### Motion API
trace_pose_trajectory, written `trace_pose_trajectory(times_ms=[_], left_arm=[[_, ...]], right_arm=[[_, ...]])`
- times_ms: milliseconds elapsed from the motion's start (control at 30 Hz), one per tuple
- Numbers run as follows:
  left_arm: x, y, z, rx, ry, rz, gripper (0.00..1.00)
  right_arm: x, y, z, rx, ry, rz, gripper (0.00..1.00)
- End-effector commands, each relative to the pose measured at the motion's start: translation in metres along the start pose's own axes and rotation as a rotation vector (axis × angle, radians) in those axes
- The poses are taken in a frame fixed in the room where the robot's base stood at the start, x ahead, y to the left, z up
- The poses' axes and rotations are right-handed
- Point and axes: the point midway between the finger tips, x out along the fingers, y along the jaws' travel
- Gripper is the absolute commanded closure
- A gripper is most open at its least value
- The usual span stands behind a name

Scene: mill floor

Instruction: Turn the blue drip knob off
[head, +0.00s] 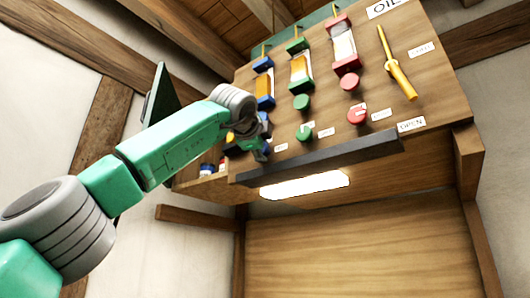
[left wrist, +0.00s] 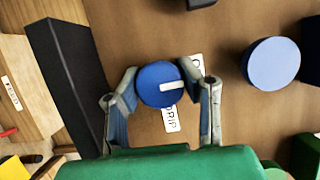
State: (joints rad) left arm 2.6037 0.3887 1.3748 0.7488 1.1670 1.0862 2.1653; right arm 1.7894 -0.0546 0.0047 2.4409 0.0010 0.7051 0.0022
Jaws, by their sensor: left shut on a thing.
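The blue drip knob (left wrist: 153,88) is round with a white pointer bar and sits between the fingers of my left gripper (left wrist: 166,84) in the left wrist view. The gripper is shut on it, a finger on either side. The pointer bar lies nearly level, its end toward the right finger. A DRIP label (left wrist: 170,119) is just below the knob; a second label (left wrist: 198,63) is partly hidden behind the right finger. In the head view my left gripper (head: 257,140) is at the panel's lower left and hides the knob. My right gripper is not in view.
The tilted wooden panel (head: 430,95) also carries a blue oiler (head: 264,86), a green knob (head: 303,132), a red knob (head: 356,114) and a yellow lever (head: 397,65). A dark ledge (head: 320,158) runs along its lower edge, close to my gripper.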

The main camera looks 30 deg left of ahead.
Motion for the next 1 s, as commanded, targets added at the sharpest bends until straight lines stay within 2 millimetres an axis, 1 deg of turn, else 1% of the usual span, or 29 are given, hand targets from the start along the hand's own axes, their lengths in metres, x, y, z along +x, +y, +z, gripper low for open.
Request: trace_pose_trajectory(times_ms=[200, 567, 600, 633, 667, 1000], left_arm=[[0.0014, 0.0028, 0.0018, -0.032, -0.003, 0.020, 0.97], [0.0018, 0.0038, 0.0014, -0.033, -0.003, 0.022, 0.97], [0.0018, 0.0039, 0.0013, -0.033, -0.003, 0.023, 0.62], [0.0019, 0.0039, 0.0013, -0.033, -0.003, 0.023, 0.51], [0.0019, 0.0038, 0.0012, -0.032, -0.003, 0.022, 0.45], [0.0016, 0.0027, -0.0004, -0.030, -0.001, 0.018, 0.45]], right_arm=[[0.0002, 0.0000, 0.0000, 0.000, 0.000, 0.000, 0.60], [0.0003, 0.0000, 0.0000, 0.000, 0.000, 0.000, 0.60], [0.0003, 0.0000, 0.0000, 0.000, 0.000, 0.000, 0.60], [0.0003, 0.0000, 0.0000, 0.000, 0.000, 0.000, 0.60], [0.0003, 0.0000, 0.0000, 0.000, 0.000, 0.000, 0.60], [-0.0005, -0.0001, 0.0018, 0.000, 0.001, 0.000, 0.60]])
